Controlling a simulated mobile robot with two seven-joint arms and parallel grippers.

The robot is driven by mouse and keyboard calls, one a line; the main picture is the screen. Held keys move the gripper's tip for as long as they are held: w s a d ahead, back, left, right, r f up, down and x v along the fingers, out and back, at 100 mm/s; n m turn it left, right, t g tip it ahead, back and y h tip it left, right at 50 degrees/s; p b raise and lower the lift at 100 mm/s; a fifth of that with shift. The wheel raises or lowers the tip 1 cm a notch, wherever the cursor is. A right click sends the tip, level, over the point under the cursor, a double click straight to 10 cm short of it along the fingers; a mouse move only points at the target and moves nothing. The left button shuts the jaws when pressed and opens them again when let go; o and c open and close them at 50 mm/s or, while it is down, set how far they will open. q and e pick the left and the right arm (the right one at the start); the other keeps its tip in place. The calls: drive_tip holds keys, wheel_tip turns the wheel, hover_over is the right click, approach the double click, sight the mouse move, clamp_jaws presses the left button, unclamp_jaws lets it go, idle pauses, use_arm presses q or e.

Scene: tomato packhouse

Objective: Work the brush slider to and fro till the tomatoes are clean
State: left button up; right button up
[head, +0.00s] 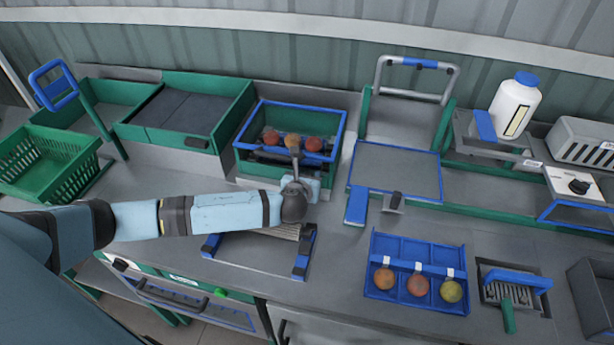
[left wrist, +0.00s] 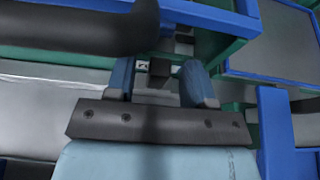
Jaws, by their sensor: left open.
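The brush unit is a green box with a blue-rimmed top frame (head: 340,132) at the back middle in the head view. Several reddish-orange tomatoes, one of them (head: 314,143), sit in a row inside it. My left gripper (head: 300,180) is at the front of this box, and my wrist hides part of that front. In the left wrist view its two bluish fingers (left wrist: 160,78) are apart. A small dark block (left wrist: 159,73), perhaps the slider's handle, shows between them; I cannot tell whether they touch it. My right gripper is not in view.
A flat screen-topped stand (head: 396,170) and a white bottle (head: 515,105) are to the right. A green crate (head: 45,165) is at the left.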

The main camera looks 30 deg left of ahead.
sight(249, 161)
use_arm(q)
clamp_jaws()
drive_tip(key=a+p, duration=0.1)
drive_tip(key=a, duration=0.1)
drive_tip(key=s+a, duration=0.1)
drive_tip(key=a, duration=0.2)
drive_tip(key=s+a+p, duration=0.1)
drive_tip(key=a, duration=0.1)
drive_tip(key=shift+a+r+p, duration=0.1)
drive_tip(key=shift+a+p, duration=0.2)
drive_tip(key=shift+a, duration=0.05)
drive_tip(key=s+a, duration=0.1)
drive_tip(key=a, duration=0.5)
drive_tip(key=s+a+p, duration=0.1)
drive_tip(key=a, duration=0.3)
drive_tip(key=shift+s, duration=0.3)
unclamp_jaws()
drive_tip(key=b+v, duration=0.1)
drive_tip(key=v, duration=1.2)
drive_tip(key=shift+s, duration=0.35)
